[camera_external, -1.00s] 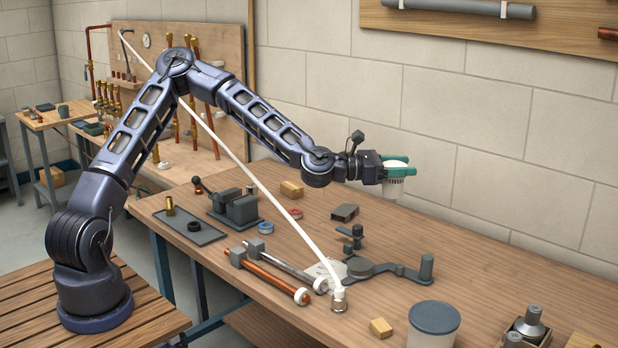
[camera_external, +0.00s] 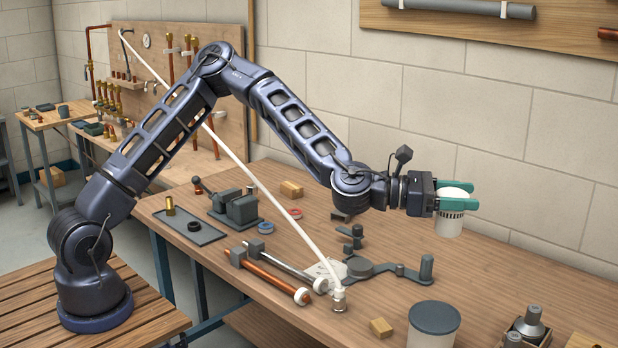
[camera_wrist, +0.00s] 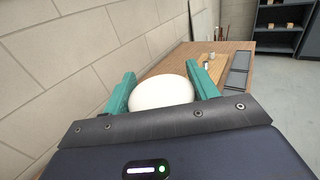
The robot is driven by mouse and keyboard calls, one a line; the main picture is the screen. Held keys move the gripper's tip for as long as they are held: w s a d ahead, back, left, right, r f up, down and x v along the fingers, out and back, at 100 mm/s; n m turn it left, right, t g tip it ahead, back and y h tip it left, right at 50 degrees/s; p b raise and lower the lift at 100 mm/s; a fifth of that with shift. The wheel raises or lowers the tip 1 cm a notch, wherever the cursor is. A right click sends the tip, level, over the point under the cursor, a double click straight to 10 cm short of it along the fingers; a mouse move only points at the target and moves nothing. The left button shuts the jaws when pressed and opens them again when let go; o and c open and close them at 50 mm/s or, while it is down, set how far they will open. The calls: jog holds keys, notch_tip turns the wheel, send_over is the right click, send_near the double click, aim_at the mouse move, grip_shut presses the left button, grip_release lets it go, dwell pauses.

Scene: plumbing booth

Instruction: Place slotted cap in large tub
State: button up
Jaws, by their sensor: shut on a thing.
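The slotted cap (camera_external: 449,222) is a white rounded piece with a row of slots near its top. My gripper (camera_external: 472,196) is shut on it, with the green fingers on either side. It is held in the air above the right part of the workbench. In the wrist view the cap (camera_wrist: 161,93) shows as a smooth white dome between the fingers. A large pale tub (camera_external: 433,328) with a dark grey top stands at the front edge, below and nearer the camera than the cap. I cannot tell whether the dark top is a lid or the inside.
A grey bent fitting (camera_external: 390,270), pipes (camera_external: 270,275) and a white hose (camera_external: 270,194) take up the middle. The bench right of the cap is clear.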

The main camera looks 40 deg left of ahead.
jog(key=shift+s+d+f, duration=0.1)
jog(key=shift+s+f, duration=0.05)
jog(key=shift+f, duration=0.25)
notch_tip(320, 180, down, 19)
jog(key=shift+f, duration=0.1)
dwell(0.4)
jog(key=o, duration=1)
jog(key=shift+o, duration=0.2)
